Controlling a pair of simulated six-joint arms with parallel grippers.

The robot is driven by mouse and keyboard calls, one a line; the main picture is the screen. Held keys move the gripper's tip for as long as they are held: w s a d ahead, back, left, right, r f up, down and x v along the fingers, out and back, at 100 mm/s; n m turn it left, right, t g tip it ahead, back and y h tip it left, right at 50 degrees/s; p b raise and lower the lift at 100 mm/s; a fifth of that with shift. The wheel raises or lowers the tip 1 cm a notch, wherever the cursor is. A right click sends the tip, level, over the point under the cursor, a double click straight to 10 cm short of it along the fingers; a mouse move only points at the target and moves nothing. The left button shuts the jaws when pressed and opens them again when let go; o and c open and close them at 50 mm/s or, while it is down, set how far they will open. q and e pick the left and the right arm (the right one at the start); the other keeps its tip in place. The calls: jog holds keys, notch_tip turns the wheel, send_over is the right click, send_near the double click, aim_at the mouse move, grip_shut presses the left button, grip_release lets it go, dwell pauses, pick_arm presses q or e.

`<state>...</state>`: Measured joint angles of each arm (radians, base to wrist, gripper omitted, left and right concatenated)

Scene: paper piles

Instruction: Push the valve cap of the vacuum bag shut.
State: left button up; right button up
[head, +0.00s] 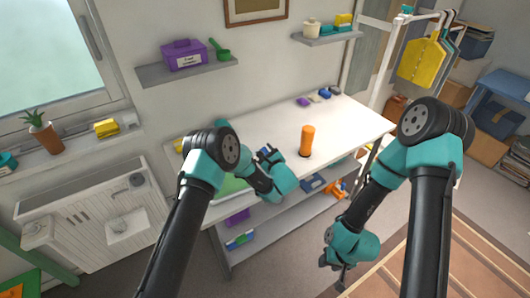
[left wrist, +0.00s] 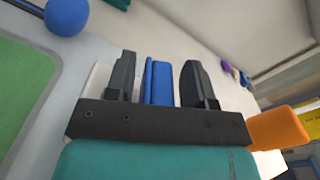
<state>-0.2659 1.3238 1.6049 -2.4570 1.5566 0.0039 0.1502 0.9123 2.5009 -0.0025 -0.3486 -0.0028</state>
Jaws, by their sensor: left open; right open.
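My left gripper (head: 268,155) is over the white table beyond the left arm. In the left wrist view the two dark fingers (left wrist: 158,80) stand apart, with a blue upright piece (left wrist: 160,82) showing between them; I cannot tell whether they touch it. A green panel with a pale border (left wrist: 22,85) lies at the left of that view, and green (head: 232,185) also shows beside the left arm in the head view; it may be the vacuum bag. I cannot make out the valve cap for sure. My right gripper (head: 334,272) hangs open and empty, low beside the table.
An orange cylinder (head: 307,140) stands on the white table (head: 345,128), right of the left gripper. A blue ball (left wrist: 67,16) shows at top left in the wrist view. Small coloured items (head: 320,96) lie at the table's back. A shelf (head: 290,220) runs below.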

pick_arm(q)
jog(key=v, duration=1.7)
jog(key=shift+d, duration=0.15)
jog(key=shift+s, duration=0.15)
